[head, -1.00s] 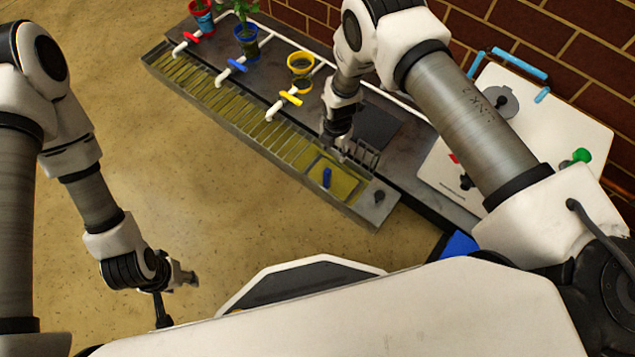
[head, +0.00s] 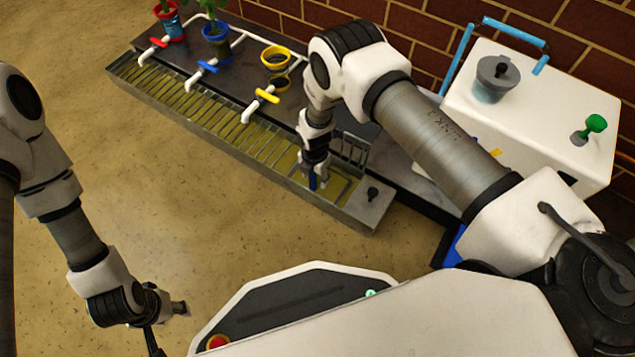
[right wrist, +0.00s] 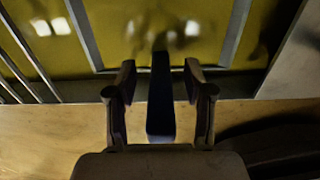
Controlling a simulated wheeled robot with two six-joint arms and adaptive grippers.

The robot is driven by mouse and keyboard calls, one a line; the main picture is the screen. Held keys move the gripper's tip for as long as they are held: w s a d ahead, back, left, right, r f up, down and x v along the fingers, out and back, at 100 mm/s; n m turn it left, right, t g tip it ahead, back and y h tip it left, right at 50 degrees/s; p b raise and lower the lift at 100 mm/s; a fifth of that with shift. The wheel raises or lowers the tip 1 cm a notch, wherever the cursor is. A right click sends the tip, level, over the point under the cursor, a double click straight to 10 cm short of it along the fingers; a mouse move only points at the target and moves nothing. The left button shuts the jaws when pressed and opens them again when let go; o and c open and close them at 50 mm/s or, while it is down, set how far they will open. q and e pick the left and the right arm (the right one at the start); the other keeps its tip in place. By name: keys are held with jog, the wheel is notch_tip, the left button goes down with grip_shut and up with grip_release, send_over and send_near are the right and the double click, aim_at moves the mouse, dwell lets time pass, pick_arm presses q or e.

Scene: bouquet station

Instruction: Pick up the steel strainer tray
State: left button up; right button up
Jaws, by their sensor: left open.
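The steel strainer tray (head: 350,190) sits in the right end of the long metal trough, a thin grey frame over yellowish liquid. Its blue handle (head: 313,182) stands up from it. My right gripper (head: 314,170) is down at the handle. In the right wrist view, my right gripper (right wrist: 159,85) is open, its fingers on either side of the dark blue handle (right wrist: 160,105) with a gap on both sides. The tray frame (right wrist: 236,35) shows beyond the fingers. My left gripper (head: 172,308) is open and empty over the floor.
The trough (head: 215,125) has slats along its left part and a dark knob (head: 373,193) at its right end. Taps and potted plants stand behind it. A white box (head: 540,110) is at the right. A slotted rack stands just right of my right gripper.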

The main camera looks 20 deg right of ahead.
grip_shut()
notch_tip(320, 180, up, 28)
jog(key=p, duration=2.2)
